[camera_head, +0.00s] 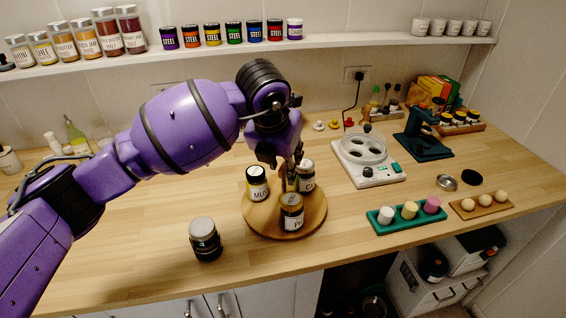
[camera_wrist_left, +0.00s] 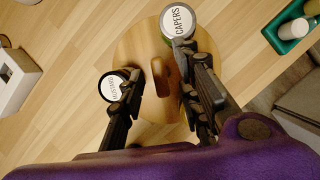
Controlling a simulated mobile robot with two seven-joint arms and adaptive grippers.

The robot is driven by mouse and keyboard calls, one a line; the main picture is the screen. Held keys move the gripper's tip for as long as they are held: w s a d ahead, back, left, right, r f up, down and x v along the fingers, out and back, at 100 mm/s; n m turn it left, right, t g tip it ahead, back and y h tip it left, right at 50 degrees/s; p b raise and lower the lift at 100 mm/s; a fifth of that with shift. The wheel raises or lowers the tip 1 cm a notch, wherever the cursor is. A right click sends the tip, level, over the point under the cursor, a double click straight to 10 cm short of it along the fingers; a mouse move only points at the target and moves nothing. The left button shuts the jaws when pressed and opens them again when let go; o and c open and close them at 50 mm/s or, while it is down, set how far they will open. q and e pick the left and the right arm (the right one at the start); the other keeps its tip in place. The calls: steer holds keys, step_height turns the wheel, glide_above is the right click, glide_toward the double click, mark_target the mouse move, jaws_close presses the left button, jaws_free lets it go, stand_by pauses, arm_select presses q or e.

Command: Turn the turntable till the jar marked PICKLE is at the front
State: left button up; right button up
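The round wooden turntable (camera_head: 262,222) stands on the counter with three jars on it. The jar with a label starting "PI" (camera_head: 291,213) is on its near side, label facing me. The mustard jar (camera_head: 257,184) is at the left, and the capers jar (camera_head: 306,178) at the back right. From above, the lids read MUSTARD (camera_wrist_left: 112,88) and CAPERS (camera_wrist_left: 181,20). My left gripper (camera_wrist_left: 158,65) is open over the turntable, with its fingers apart on either side of the wooden handle (camera_wrist_left: 166,80). The pickle jar is hidden in the wrist view. My right gripper is out of view.
A dark jar (camera_head: 205,240) stands on the counter left of the turntable. A green tray (camera_head: 410,224) with several cups, a wooden egg holder (camera_head: 482,209) and a white device (camera_head: 368,165) are at the right. The front counter edge is close.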

arm_select(q)
steer(key=v, duration=1.2)
